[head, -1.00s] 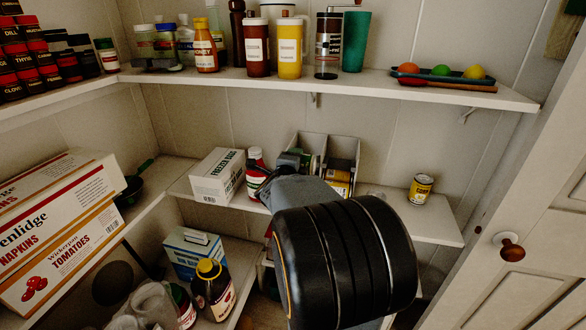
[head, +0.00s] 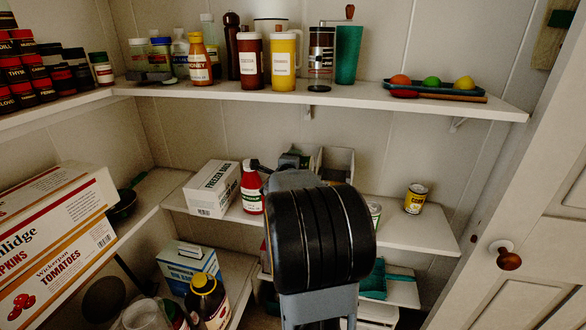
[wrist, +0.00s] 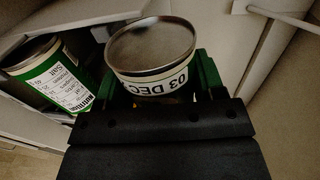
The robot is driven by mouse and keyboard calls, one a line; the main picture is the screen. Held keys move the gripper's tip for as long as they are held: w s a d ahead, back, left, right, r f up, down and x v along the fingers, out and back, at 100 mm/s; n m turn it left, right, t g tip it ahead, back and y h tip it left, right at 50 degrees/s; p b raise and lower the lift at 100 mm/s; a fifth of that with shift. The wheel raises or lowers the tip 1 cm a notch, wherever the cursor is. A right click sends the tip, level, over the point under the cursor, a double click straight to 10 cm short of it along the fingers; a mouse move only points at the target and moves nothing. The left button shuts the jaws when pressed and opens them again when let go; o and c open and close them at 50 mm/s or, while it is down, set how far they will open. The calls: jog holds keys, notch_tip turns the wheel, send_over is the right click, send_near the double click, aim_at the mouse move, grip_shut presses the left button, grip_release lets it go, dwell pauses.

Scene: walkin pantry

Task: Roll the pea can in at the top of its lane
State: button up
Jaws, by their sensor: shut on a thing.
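In the wrist view, my gripper (wrist: 160,82) is shut on a can with a grey metal end and a pale band reading "03 DEC" (wrist: 158,72). I take it for the pea can, though its name is not readable. A second can with a green and white label (wrist: 58,75) sits tilted at the left, apart from the held can. In the head view, the lane rack (head: 338,160) stands on the middle shelf, mostly hidden behind my arm. My fingers are hidden there. A can edge with white and green (head: 375,210) shows just right of my arm.
A yellow-labelled can (head: 415,198) stands on the middle shelf at the right. A red bottle (head: 251,190) and a freezer bags box (head: 212,188) stand left of the rack. The upper shelf (head: 360,98) overhangs. Bare shelf lies around the yellow can.

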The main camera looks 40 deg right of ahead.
jog(key=shift+f+b+x, duration=0.2)
jog(key=shift+b+x, duration=0.1)
jog(key=shift+x, duration=0.9)
jog(key=shift+f+b+x, duration=0.2)
jog(key=shift+b+x, duration=0.05)
jog(key=shift+x, duration=1)
jog(key=o, duration=1.2)
jog(key=shift+f, duration=0.15)
jog(key=shift+s+a, duration=0.1)
jog(key=shift+a, duration=0.05)
jog(key=p+v, duration=0.1)
jog(key=v, duration=1.2)
jog(key=shift+s+a, duration=0.15)
jog(key=shift+a, duration=0.1)
